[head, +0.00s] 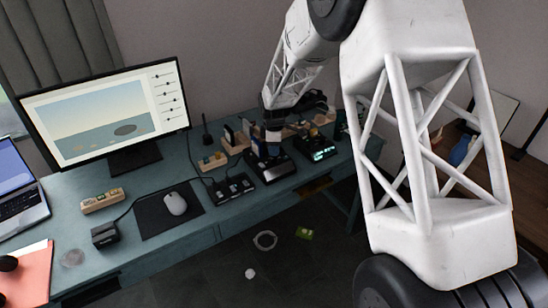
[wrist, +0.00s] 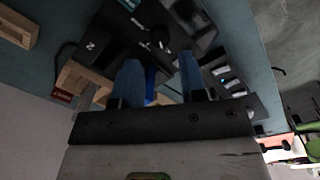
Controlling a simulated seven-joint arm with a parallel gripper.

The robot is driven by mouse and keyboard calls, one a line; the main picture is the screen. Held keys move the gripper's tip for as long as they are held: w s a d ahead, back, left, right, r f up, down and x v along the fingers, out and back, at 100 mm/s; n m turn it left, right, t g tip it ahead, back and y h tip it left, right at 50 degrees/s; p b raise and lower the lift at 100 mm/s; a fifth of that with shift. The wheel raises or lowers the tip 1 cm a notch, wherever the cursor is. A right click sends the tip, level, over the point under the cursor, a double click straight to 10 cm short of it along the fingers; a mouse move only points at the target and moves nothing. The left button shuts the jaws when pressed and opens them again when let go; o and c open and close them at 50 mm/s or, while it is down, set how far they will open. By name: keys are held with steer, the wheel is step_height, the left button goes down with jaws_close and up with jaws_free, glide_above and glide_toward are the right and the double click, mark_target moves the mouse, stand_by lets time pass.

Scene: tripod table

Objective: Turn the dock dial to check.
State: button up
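A black dock with a silver front edge (head: 268,177) stands on the teal desk, with a blue piece (head: 262,150) upright at its back. In the wrist view the dock's dark top (wrist: 130,38) shows a white N-shaped mark and a small round knob (wrist: 160,38), probably the dial; its setting is too small to read. My gripper (head: 274,130) is above the back of the dock. In the wrist view its two blue fingers (wrist: 158,72) are apart. The blue piece (wrist: 151,84) shows between or behind them; contact cannot be told.
A device with a green display (head: 318,150) stands right of the dock, and a black slotted unit (head: 232,188) left of it. Wooden holders (head: 214,161) stand behind. A monitor (head: 105,110), mouse (head: 175,203) and laptop (head: 20,190) occupy the desk's left.

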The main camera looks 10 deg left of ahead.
mark_target(274, 159)
steer(key=shift+w+f, duration=0.15)
steer(key=shift+f, duration=2.45)
steer(key=c, duration=0.6)
steer(key=shift+c, duration=0.2)
